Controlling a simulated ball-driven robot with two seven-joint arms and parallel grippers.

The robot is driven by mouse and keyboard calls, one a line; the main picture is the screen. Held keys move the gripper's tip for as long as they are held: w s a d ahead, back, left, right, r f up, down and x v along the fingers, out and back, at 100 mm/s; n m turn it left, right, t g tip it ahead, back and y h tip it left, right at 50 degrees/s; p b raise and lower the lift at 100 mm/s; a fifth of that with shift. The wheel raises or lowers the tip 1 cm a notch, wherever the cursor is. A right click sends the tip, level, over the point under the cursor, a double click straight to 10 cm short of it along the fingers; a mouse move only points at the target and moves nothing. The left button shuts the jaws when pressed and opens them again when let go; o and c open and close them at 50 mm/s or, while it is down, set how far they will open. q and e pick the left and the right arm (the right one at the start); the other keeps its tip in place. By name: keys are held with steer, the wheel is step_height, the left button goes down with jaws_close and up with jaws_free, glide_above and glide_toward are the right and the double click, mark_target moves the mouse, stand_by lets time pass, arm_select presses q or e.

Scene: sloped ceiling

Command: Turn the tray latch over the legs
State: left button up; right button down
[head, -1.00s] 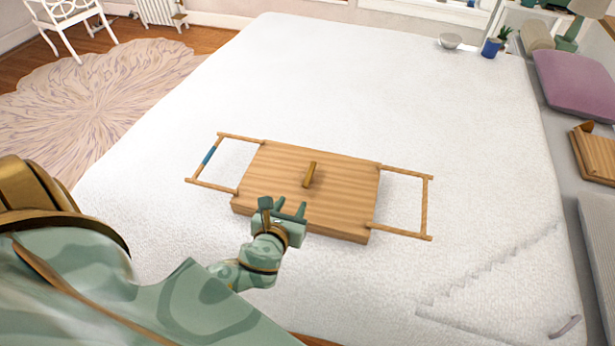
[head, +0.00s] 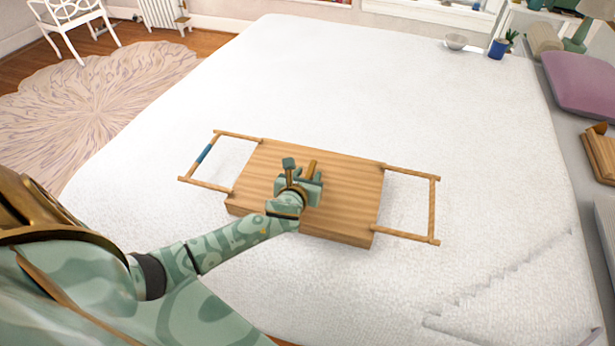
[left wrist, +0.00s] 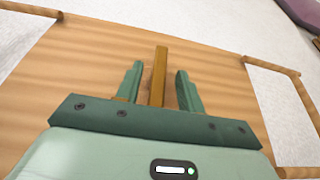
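The wooden tray (head: 345,205) lies upside down on the white bed, with its two folding leg frames spread out flat to the left (head: 204,154) and right (head: 437,205). The latch (head: 312,168), a short brown wooden bar, sits at the middle of the tray's underside. My left gripper (head: 302,178) is over the tray at the latch. In the left wrist view the latch (left wrist: 159,75) stands between the two open green fingers (left wrist: 155,88), with a gap on each side. The near end of the latch is hidden by the gripper. My right gripper is not in view.
The bed (head: 300,80) is clear around the tray. A bowl (head: 456,42) and a blue pot (head: 497,49) stand at the far right. A purple cushion (head: 580,82) and a wooden object (head: 602,152) lie along the right side.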

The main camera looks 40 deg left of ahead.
arm_select(q)
jaws_close()
